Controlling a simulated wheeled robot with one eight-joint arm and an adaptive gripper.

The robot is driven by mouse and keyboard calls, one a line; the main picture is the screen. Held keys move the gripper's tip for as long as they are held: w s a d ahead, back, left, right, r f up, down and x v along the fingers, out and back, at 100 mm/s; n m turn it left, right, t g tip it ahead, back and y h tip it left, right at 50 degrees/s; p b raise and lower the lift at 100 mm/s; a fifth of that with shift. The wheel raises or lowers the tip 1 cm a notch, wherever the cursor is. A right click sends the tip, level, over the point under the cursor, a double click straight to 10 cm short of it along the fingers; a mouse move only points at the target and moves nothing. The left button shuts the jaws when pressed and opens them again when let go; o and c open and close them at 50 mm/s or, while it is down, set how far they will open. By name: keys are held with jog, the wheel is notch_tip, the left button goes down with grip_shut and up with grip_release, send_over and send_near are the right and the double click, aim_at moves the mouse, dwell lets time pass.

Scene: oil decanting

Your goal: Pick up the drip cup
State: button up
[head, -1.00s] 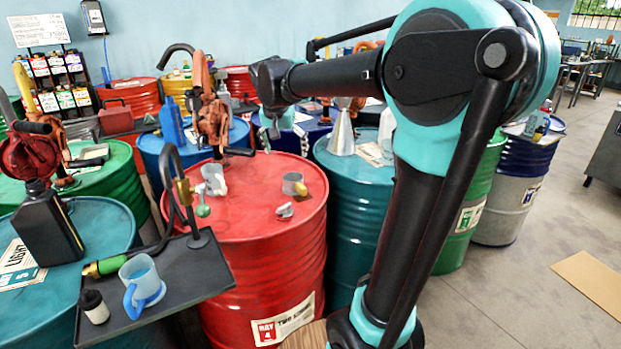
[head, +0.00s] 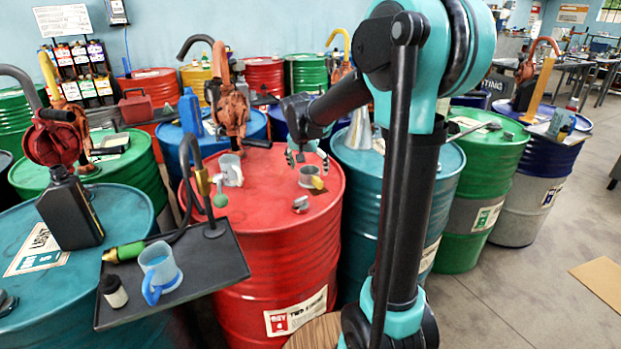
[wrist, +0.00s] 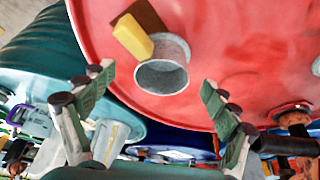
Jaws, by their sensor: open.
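A small grey metal cup (head: 307,178), which looks like the drip cup, stands on top of the red drum (head: 262,215) beside a yellow block (head: 318,183). In the wrist view the cup (wrist: 163,72) shows its round open mouth, with the yellow block (wrist: 132,37) against its side. My gripper (head: 308,156) is open and empty, just behind and above the cup in the head view. In the wrist view the cup lies ahead of my two spread fingers (wrist: 158,88), roughly midway between them and apart from both.
A grey mug (head: 231,168), a green-bulbed item (head: 220,199) and a small metal piece (head: 300,204) share the drum top. An orange pump (head: 229,105) stands behind. A black tray (head: 205,262) at front left holds a blue mug (head: 160,270). The drum's front top is clear.

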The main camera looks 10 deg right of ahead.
aim_at(309, 171)
jog(key=x, duration=0.4)
jog(key=shift+w+a+f, duration=0.1)
jog(key=shift+w, duration=0.2)
jog(key=c, duration=1.3)
